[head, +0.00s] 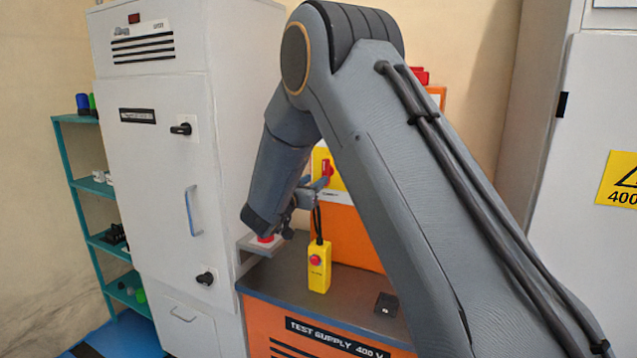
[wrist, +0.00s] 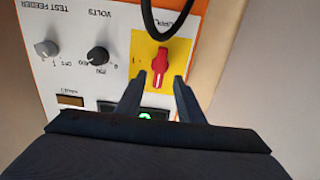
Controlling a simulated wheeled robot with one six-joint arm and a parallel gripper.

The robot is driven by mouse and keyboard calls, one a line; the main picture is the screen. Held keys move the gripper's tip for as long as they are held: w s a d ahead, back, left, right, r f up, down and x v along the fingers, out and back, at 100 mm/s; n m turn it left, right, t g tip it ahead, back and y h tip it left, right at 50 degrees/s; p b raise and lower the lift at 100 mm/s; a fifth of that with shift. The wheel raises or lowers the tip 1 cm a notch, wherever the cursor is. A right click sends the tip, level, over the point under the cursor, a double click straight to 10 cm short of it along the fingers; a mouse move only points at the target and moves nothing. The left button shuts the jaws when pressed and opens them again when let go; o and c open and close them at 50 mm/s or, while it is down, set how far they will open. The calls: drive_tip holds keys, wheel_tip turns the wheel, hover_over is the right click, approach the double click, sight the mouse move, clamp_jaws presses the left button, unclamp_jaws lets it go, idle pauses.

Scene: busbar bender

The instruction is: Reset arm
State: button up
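My arm reaches over the orange test supply bench (head: 262,322) in the head view, bending down at the elbow. My gripper (head: 304,190) is small and partly hidden there. In the wrist view my gripper (wrist: 158,79) has its two fingers apart with a gap between them. A red rotary handle (wrist: 158,66) on a yellow plate (wrist: 143,48) shows between and beyond the fingertips. I cannot tell whether the fingers touch it. The red handle also shows in the head view (head: 327,167), just beside the gripper.
A yellow pendant (head: 319,272) with a red button hangs on a black cable near the gripper. A grey cabinet (head: 160,230) stands left, teal shelves (head: 85,185) beyond it. A white cabinet (head: 575,140) with a warning sign stands right.

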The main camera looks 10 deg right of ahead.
drive_tip(key=shift+s+a, duration=0.25)
drive_tip(key=shift+s, duration=0.1)
drive_tip(key=s+d+f+n+g+y, duration=0.1)
drive_tip(key=s+f+n+g+y, duration=0.1)
drive_tip(key=s, duration=1.2)
drive_tip(key=s+d+f+n+g+y, duration=0.2)
drive_tip(key=s+f+g+y, duration=0.3)
drive_tip(key=s, duration=0.9)
drive_tip(key=s+d+f+n+g+y, duration=0.1)
drive_tip(key=s+f+n+g+y, duration=0.2)
drive_tip(key=s, duration=1.1)
wheel_tip(320, 180, down, 6)
drive_tip(key=g, duration=0.3)
drive_tip(key=shift+s+d+y, duration=0.2)
drive_tip(key=shift+d+y, duration=0.1)
drive_tip(key=shift+r, duration=0.1)
